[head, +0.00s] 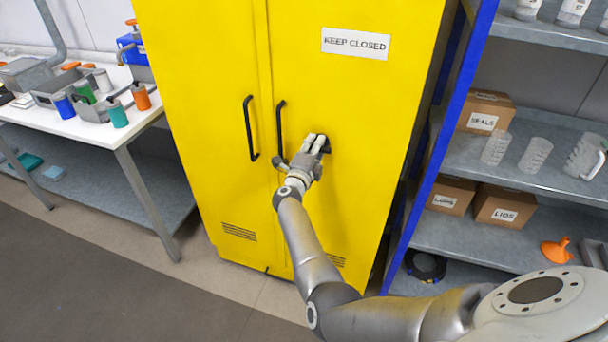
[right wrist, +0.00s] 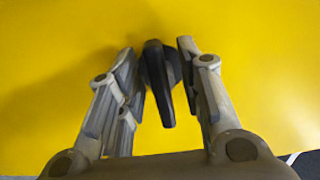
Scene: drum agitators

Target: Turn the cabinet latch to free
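The yellow cabinet (head: 350,95) stands upright with both doors shut. Its latch is a black handle on the right door, partly hidden behind my right gripper in the head view (head: 326,146). In the right wrist view the black latch (right wrist: 160,85) points down, slightly tilted, between the fingers. My right gripper (head: 312,142) is at the door, its fingers on either side of the latch. In the right wrist view the right gripper (right wrist: 158,70) is open, with yellow showing between the latch and the fingers. My left gripper is not in view.
Two black door handles (head: 250,128) (head: 281,130) are left of the latch. A blue-framed shelf (head: 462,120) with boxes and jugs stands close on the right. A white table (head: 80,125) with bottles and bins is at the left. The floor before the cabinet is clear.

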